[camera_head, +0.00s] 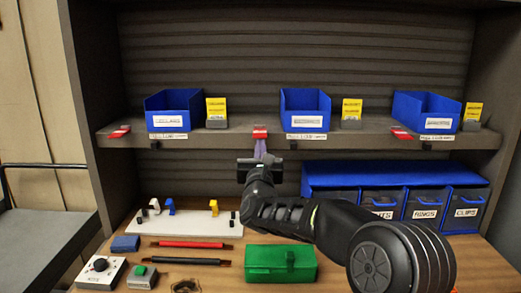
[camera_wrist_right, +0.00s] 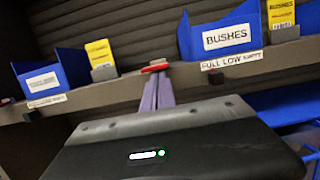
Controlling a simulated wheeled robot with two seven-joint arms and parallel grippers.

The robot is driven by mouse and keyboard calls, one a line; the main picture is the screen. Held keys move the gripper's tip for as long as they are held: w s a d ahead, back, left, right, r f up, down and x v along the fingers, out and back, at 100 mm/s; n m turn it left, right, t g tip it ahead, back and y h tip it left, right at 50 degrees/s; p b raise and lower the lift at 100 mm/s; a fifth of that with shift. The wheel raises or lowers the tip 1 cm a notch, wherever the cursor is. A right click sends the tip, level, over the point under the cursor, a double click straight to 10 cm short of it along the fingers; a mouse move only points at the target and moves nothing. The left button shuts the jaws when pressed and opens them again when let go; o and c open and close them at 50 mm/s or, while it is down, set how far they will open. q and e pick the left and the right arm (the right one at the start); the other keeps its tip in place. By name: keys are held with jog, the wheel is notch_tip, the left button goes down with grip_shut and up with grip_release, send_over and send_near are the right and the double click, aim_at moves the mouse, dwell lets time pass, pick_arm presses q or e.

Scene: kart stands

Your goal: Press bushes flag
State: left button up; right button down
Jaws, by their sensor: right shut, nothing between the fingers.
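The bushes bin (camera_wrist_right: 222,45) is blue and carries a BUSHES label in the right wrist view. It is the middle bin (camera_head: 305,107) on the shelf in the head view. A red flag (camera_wrist_right: 155,68) sits on the shelf edge just left of it, also visible in the head view (camera_head: 260,132). My right gripper (camera_head: 260,146) is shut and empty, its purple fingers pointing at this flag from just in front and below. The closed fingers also show in the wrist view (camera_wrist_right: 157,92); whether they touch the flag I cannot tell. My left gripper is out of view.
Other red flags sit beside the left bin (camera_head: 174,108) and the right bin (camera_head: 425,110). Yellow cards stand beside the bins. Below are a blue drawer unit (camera_head: 345,176), a green box (camera_head: 281,263), a white board (camera_head: 190,230) and red and black rods on the bench.

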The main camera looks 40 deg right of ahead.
jog(key=shift+r, duration=0.1)
jog(key=shift+s+a+r+p, duration=0.1)
jog(key=shift+r+p, duration=0.1)
jog(key=shift+p, duration=0.3)
jog(key=shift+r+g+y, duration=0.15)
jog(key=shift+g+y, duration=0.15)
notch_tip(320, 180, up, 3)
jog(key=g+y+p, duration=0.1)
jog(key=p, duration=0.2)
jog(key=shift+s+g, duration=0.1)
jog(key=shift+g, duration=0.3)
notch_tip(320, 180, up, 6)
send_over(260, 135)
jog(key=shift+s+f+b, duration=0.15)
jog(key=shift+f+b, duration=0.05)
jog(key=shift+b, duration=0.15)
jog(key=shift+f, duration=0.15)
